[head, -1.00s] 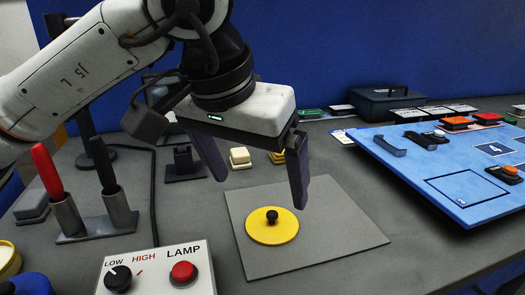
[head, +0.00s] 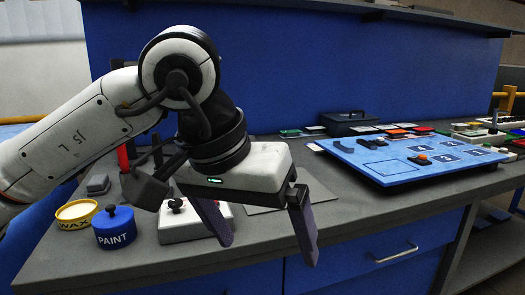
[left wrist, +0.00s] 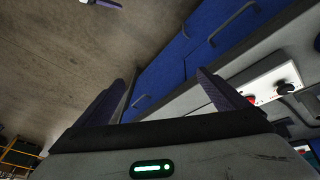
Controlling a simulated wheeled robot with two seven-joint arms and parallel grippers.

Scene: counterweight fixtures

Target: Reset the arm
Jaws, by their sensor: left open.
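My left arm (head: 70,140) comes in from the left, bent at a white and black joint. Its gripper (head: 270,250) points down in the head view, in front of the worktop's front part. Its two purple fingers are apart with nothing between them. The left wrist view also shows the open fingers (left wrist: 160,85), with floor and blue drawers beyond. A small purple and white piece (left wrist: 103,3) at that view's top edge looks like part of my right gripper; its jaws cannot be made out.
The grey mat (head: 262,209) is partly covered. A blue board (head: 375,175) lies right, and a dark box (head: 345,122) stands behind.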

